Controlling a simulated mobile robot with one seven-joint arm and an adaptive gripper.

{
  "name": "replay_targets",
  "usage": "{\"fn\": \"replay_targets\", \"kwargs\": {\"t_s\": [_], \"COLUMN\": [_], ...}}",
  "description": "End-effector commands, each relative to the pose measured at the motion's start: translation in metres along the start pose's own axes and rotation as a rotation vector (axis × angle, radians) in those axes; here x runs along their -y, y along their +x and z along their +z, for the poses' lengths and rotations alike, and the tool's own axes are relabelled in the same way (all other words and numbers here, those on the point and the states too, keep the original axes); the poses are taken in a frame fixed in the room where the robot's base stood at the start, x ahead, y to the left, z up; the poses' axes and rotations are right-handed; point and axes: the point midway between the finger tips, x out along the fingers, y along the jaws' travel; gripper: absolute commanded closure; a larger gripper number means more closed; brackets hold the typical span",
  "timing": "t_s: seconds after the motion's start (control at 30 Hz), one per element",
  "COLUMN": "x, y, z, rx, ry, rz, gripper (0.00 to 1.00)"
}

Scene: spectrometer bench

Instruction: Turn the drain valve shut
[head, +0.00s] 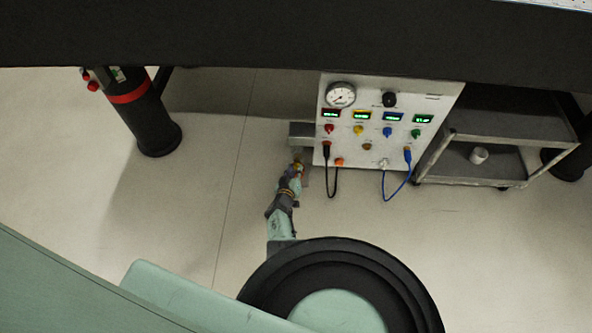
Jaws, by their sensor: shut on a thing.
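My arm reaches up from the bottom of the head view to the left side of a white instrument panel (365,105). My gripper (297,167) is at the panel's lower left edge, just below a grey box (302,132). It is small in the picture and its fingers are hard to make out. It is shut on what appears to be the drain valve, which is mostly hidden by the gripper. How far the valve is turned cannot be told.
The panel carries a round gauge (341,94), coloured knobs and lit displays. A black cable (335,190) and a blue cable (397,192) hang from its front. A grey cart (465,180) with a white cup (478,155) stands right. A black leg (150,120) stands left, with open floor between.

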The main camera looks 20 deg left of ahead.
Motion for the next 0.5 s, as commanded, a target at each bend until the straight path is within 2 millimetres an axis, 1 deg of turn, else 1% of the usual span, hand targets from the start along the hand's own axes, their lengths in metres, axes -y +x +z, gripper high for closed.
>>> {"fn": "replay_targets", "kwargs": {"t_s": [0.1, 0.2, 0.47, 0.5], "x": [0.0019, 0.0017, 0.0009, 0.0009], "y": [0.0018, 0.0009, 0.0008, 0.0008], "z": [0.0002, 0.0001, -0.0004, -0.0004], "rx": [-0.002, -0.001, -0.001, -0.001], "ry": [-0.085, -0.119, -0.124, -0.123], "rz": [0.038, 0.05, 0.052, 0.052], "gripper": [1.0, 1.0, 1.0, 0.78]}}
